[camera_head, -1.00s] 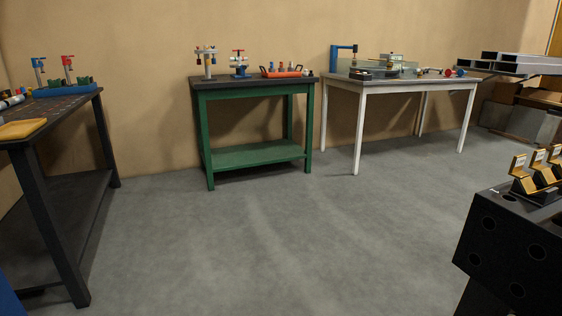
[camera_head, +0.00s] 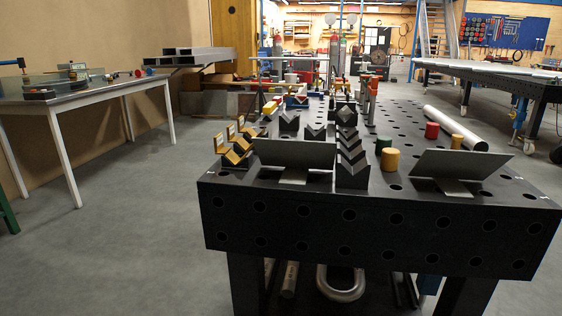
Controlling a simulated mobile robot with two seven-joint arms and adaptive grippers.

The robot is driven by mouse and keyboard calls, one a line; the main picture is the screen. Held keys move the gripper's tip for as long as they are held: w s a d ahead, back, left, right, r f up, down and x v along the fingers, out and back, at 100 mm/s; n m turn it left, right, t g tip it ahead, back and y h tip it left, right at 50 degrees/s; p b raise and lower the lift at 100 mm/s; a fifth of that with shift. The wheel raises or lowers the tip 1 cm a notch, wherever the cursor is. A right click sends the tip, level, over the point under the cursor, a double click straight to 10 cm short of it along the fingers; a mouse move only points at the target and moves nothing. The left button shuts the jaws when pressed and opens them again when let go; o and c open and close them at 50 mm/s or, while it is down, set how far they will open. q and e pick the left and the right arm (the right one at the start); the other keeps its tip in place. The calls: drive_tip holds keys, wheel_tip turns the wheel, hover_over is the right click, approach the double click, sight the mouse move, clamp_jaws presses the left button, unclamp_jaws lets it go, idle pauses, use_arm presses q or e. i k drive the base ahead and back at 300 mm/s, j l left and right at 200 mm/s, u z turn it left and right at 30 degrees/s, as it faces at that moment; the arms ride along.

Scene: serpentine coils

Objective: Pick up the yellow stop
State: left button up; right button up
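A short yellow cylinder (camera_head: 390,160), which may be the yellow stop, stands upright on the black perforated table (camera_head: 375,230), right of the stepped dark V-blocks. A smaller yellow cylinder (camera_head: 456,142) stands further right, near a long pale tube. I cannot tell which of the two the task means. A green cylinder (camera_head: 382,145) stands just behind the first yellow one, and a red cylinder (camera_head: 432,131) stands behind and to its right. Neither of my grippers is in view.
Two tilted grey plates (camera_head: 295,153) and (camera_head: 462,163) stand along the near edge of the table. Yellow-and-black angled pieces (camera_head: 236,148) line its left side. Stepped V-blocks (camera_head: 352,160) stand in the middle. Grey floor (camera_head: 110,245) is open at the left, beside a white table (camera_head: 90,95).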

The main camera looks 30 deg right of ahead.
sight(390, 157)
drive_tip(key=j+z, duration=0.15)
drive_tip(key=z, duration=0.25)
drive_tip(key=j+z, duration=0.1)
drive_tip(key=z, duration=0.35)
drive_tip(key=j+z, duration=0.15)
drive_tip(key=z, duration=0.25)
drive_tip(key=j+z, duration=0.1)
drive_tip(key=z, duration=0.35)
drive_tip(key=k, duration=0.05)
